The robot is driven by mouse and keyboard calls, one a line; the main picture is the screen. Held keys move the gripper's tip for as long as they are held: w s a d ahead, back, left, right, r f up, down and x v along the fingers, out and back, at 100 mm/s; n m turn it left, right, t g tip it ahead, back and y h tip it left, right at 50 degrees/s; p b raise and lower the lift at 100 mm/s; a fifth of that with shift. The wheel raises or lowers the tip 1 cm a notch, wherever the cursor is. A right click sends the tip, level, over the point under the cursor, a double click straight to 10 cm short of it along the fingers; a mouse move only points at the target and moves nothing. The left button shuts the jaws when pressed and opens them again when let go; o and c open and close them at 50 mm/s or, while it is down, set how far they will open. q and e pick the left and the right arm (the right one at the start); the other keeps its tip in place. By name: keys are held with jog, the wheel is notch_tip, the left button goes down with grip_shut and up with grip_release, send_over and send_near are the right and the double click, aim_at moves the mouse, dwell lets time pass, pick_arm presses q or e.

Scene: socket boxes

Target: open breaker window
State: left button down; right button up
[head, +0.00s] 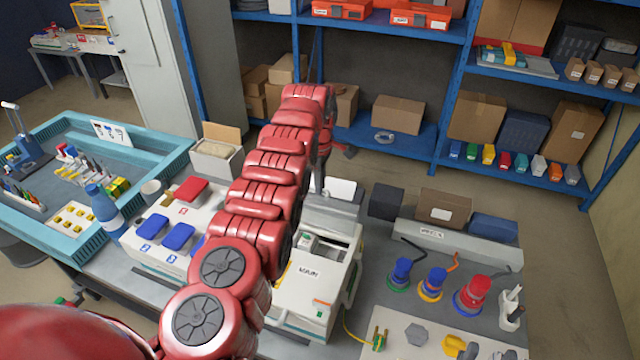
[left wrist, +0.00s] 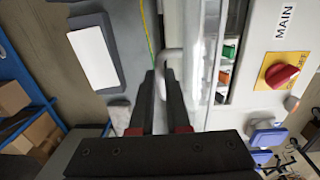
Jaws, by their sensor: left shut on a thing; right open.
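The white breaker box (head: 308,290) with a MAIN label stands on the bench in the head view, partly behind my left arm. In the left wrist view it fills the right side, with a red rotary switch (left wrist: 283,76) on a yellow plate. Its clear window (left wrist: 204,60) shows edge-on beside green and orange switches (left wrist: 228,50). I cannot tell how far the window stands open. My left gripper (left wrist: 160,74) is shut on the window's pale handle (left wrist: 173,57). In the head view my red arm hides its fingers. My right gripper is in neither view.
Blue-lidded socket boxes (head: 178,236) stand left of the breaker box. Blue and red plugs (head: 471,293) stand to the right, near a grey cable trunk (head: 450,242). A teal tray (head: 165,160) with tools lies at far left. Blue shelving (head: 455,75) stands behind.

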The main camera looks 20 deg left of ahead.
pick_arm(q)
jog(key=shift+w+r, duration=0.15)
jog(key=shift+r, duration=0.15)
jog(key=c, duration=1)
grip_release()
jog(key=shift+o, duration=0.6)
jog(key=shift+f, duration=0.15)
jog(key=shift+r, duration=0.5)
jog(key=r, duration=0.3)
jog(key=r+p, duration=0.1)
jog(key=r, duration=0.1)
jog(key=shift+s+r, duration=0.25)
jog(key=shift+r, duration=0.1)
notch_tip(320, 180, up, 11)
jog(key=p, duration=0.7)
jog(key=shift+s, duration=0.35)
